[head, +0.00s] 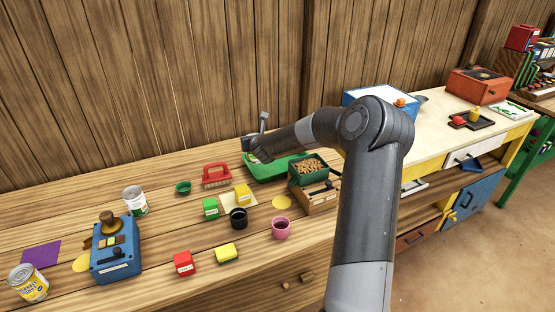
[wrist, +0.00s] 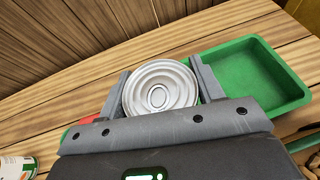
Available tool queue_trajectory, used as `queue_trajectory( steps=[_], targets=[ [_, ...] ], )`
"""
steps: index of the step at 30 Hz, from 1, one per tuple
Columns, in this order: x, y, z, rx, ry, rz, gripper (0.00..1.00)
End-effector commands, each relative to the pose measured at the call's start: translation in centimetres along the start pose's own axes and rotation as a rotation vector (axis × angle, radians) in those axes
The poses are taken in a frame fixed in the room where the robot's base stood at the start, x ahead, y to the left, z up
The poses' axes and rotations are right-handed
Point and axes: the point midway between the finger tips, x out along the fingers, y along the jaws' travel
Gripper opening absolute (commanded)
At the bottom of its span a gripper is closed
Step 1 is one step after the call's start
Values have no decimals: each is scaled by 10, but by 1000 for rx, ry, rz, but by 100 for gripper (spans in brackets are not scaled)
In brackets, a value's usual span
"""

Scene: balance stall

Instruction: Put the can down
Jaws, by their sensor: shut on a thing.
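My gripper (head: 256,148) is at the back of the wooden counter, at the left part of the green tray (head: 268,174), partly hidden by my arm in the head view. In the wrist view my gripper (wrist: 160,92) is shut on a can (wrist: 158,88). The can's round, ridged silvery lid faces the camera between the two fingers, and its sides are hidden. The empty green tray (wrist: 245,78) lies just right of the can there. I cannot tell how high the can is or whether it touches anything.
A red brush (head: 215,175), green bowl (head: 183,188), blue scale (head: 115,262), dark cup (head: 238,218) and pink cup (head: 281,228) stand around. A box of brown pieces (head: 308,169) adjoins the tray.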

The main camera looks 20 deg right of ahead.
Motion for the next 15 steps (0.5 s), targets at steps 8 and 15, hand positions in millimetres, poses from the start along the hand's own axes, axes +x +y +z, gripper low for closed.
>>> queue_trajectory(
  steps=[8,15],
  targets=[
    [24,-47,10,16,-11,-69,26],
    [41,-50,-29,19,-10,-72,26]
  ],
)
